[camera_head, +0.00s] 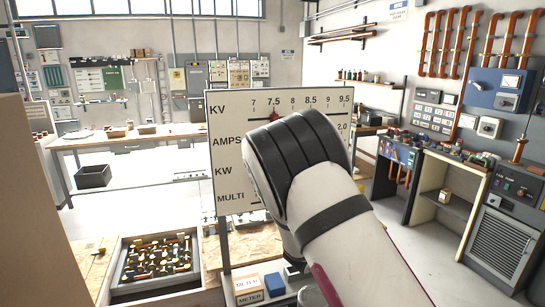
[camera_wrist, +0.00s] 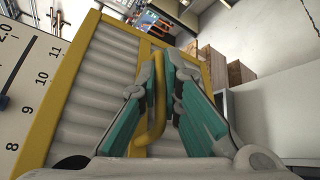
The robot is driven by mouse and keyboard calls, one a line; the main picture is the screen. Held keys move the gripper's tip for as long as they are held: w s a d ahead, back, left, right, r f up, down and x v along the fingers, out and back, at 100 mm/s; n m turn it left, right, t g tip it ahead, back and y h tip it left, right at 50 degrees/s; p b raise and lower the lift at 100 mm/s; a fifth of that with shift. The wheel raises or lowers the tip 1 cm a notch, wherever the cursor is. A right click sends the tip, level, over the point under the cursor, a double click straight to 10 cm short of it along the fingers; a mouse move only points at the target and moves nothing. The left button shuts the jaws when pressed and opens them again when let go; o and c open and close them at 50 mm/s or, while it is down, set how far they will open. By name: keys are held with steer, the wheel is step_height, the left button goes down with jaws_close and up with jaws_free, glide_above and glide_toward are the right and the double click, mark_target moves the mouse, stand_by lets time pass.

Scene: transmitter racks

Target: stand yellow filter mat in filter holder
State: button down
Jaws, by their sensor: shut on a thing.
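The yellow filter mat (camera_wrist: 92,95) shows large in the wrist view, a panel with a yellow frame around pale ribbed pleats. My gripper (camera_wrist: 163,78) has its teal-padded fingers closed on a yellow handle-like bar in front of the mat's face. The bar appears to belong to the mat. The mat is tilted in this view, and its far corners are partly cut off or hidden by the fingers. In the head view my arm hides both gripper and mat. I cannot make out a filter holder in either view.
A white meter board (camera_head: 228,150) marked KV, AMPS, KW and MULTI stands right behind my arm; its scale also shows beside the mat in the wrist view (camera_wrist: 22,75). A tray of small parts (camera_head: 157,262) lies lower left. Cabinets (camera_head: 500,235) line the right; floor shows between.

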steer(key=shift+w+a+r+n+t+y+b, duration=0.1)
steer(key=shift+a+r+n+t+y+b, duration=0.4)
steer(key=shift+n+y, duration=0.4)
steer(key=shift+s+a+r+n+t+y+b, duration=0.1)
steer(key=shift+a+r+n+t+y+b, duration=0.35)
steer(key=shift+r+n+y, duration=0.4)
steer(key=shift+w+a+r+n+t+y+b, duration=0.1)
steer(key=shift+a+r+n+t+y+b, duration=0.2)
steer(key=shift+a+r+n+t+y, duration=0.55)
steer(key=shift+d+f, duration=0.3)
steer(key=shift+d, duration=0.15)
